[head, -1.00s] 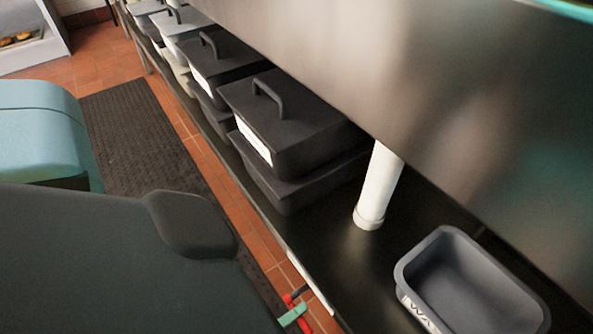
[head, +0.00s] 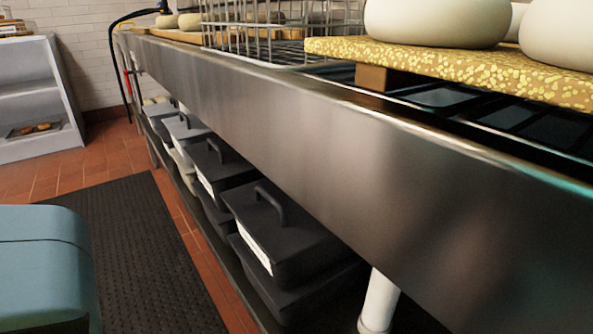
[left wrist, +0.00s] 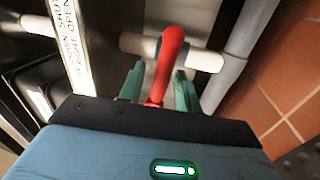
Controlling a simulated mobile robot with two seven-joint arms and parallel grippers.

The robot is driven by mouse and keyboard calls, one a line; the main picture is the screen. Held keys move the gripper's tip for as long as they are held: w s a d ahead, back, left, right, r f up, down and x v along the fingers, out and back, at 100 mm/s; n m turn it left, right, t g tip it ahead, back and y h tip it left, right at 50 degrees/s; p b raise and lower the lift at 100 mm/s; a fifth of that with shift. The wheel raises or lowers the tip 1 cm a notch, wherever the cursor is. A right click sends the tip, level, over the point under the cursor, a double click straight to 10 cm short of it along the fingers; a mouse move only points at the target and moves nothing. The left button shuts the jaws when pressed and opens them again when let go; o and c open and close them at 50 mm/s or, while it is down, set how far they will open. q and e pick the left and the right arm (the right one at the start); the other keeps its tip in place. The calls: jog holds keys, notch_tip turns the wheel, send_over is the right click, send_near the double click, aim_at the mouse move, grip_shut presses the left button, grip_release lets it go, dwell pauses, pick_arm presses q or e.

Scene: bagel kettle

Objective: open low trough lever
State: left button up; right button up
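A red lever (left wrist: 170,58) shows in the left wrist view, in front of a pale horizontal pipe (left wrist: 200,58). My left gripper (left wrist: 158,88) has its two green fingers on either side of the lever. The fingers stand apart, with gaps beside the lever, so it looks open around it. A white label (left wrist: 72,45) with OPEN and SHUT lettering is to the left of the lever. The head view shows neither the lever nor my left gripper. The steel trough's front wall (head: 330,130) crosses the head view. My right gripper is in neither view.
Black lidded bins (head: 280,235) stand on a low shelf under the trough, beside a white vertical pipe (head: 379,302). A wire basket (head: 255,45) and a yellow-speckled board (head: 450,72) with pale dough rounds are above. A dark floor mat (head: 130,240) lies clear at left.

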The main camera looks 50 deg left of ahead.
pick_arm(q)
jog(key=shift+s, duration=0.1)
jog(key=s+f, duration=0.1)
jog(key=s, duration=0.6)
jog(key=shift+s+a+f, duration=0.2)
jog(key=shift+s+f, duration=0.05)
jog(key=shift+f, duration=0.05)
